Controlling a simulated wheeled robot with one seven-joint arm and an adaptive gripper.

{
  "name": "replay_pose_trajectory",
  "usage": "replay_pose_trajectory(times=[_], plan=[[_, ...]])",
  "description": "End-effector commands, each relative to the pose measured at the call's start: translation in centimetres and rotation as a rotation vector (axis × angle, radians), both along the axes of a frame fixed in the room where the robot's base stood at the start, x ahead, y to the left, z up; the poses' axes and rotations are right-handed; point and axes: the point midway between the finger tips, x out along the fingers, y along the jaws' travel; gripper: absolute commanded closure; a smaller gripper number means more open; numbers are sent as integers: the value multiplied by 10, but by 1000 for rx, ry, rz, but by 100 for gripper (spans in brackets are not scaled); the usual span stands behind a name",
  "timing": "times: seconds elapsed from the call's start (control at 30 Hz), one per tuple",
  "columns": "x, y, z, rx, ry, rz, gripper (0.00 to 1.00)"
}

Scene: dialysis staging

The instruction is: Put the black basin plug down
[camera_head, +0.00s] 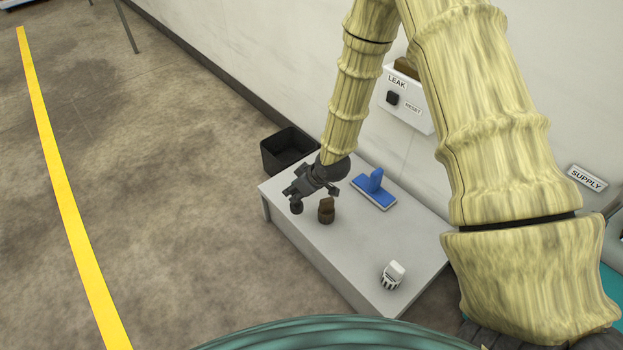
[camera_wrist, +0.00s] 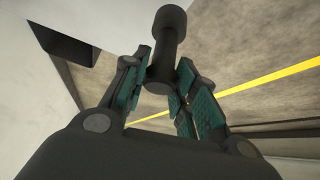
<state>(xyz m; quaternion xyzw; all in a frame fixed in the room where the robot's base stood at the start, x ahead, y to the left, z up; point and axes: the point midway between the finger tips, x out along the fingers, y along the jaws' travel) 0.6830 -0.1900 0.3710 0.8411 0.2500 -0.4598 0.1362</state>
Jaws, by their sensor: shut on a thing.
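The black basin plug (camera_wrist: 168,42) is a dark stem with a rounded knob at its far end and a wider near end. My gripper (camera_wrist: 168,75) is shut on it, with a teal-padded finger on each side. In the head view my gripper (camera_head: 299,189) is over the left part of the grey bench, and the plug (camera_head: 296,207) shows just below the fingers near the bench's left edge. I cannot tell whether the plug touches the bench top.
On the bench (camera_head: 345,260) stand a brown brush-like piece (camera_head: 326,211) close to my gripper, a blue block with an upright handle (camera_head: 374,191) and a white piece with dark stripes (camera_head: 392,276). A black bin (camera_head: 288,151) is at the bench's far left end. The bench's middle is clear.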

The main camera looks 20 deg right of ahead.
Motion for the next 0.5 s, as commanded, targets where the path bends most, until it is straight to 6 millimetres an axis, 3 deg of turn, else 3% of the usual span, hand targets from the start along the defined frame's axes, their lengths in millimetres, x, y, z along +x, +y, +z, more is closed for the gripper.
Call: replay_pose_trajectory(times=[0.5], plan=[[95, -34, -11, 2, -2, -5, 100]])
